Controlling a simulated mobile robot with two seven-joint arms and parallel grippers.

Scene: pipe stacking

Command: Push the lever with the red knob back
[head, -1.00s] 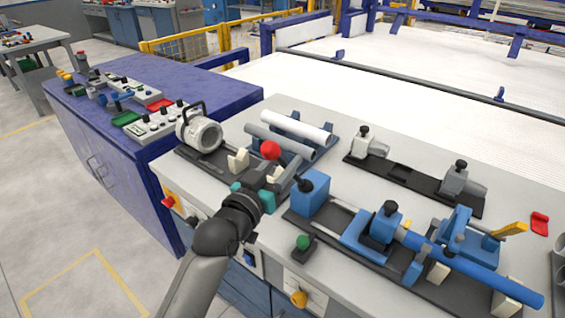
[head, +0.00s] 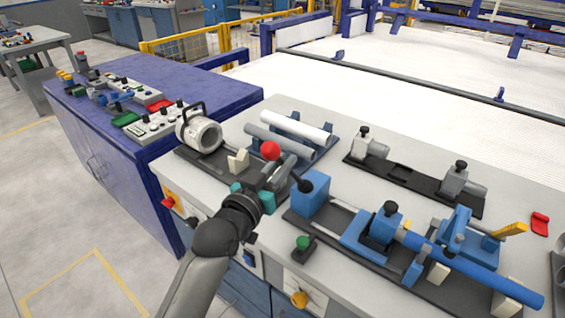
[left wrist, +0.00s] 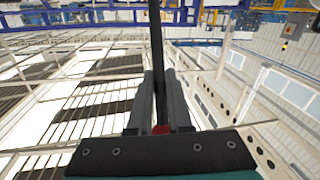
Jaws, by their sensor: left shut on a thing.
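The red knob (head: 270,150) shows in the head view just above the fingers of my left gripper (head: 282,168). The gripper has a teal palm and grey fingers, which point away from me over the workbench. In the left wrist view, the fingers (left wrist: 161,95) are shut around a dark lever rod (left wrist: 156,40), which runs up the picture between them. A small red patch shows low between the fingers. The fingers and palm hide the lower part of the lever in the head view. My right gripper is not in view.
A white round fixture with a handle (head: 200,132) is to the left. Pipes (head: 297,126) lie behind. A blue pipe (head: 475,275) lies at the right front.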

